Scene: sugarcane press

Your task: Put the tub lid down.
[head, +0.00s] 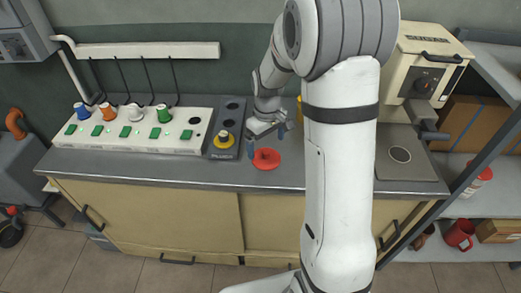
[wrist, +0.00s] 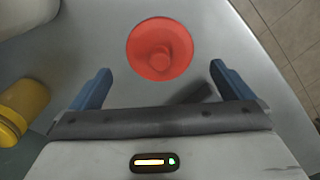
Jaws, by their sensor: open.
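The tub lid is a round red disc (head: 266,159) with a raised knob in its middle. It lies flat on the grey counter (head: 225,174), near the front edge. It also shows in the wrist view (wrist: 160,49), beyond my fingertips. My gripper (head: 270,144) is just above and behind the lid in the head view. In the wrist view my gripper (wrist: 162,82) has its two blue fingers wide apart with nothing between them. The lid's knob is apart from both fingers.
A white strip (head: 130,131) with green buttons and coloured knobs is further left. A cream machine (head: 425,65) stands at right. A yellow object (wrist: 22,105) is at the wrist view's left.

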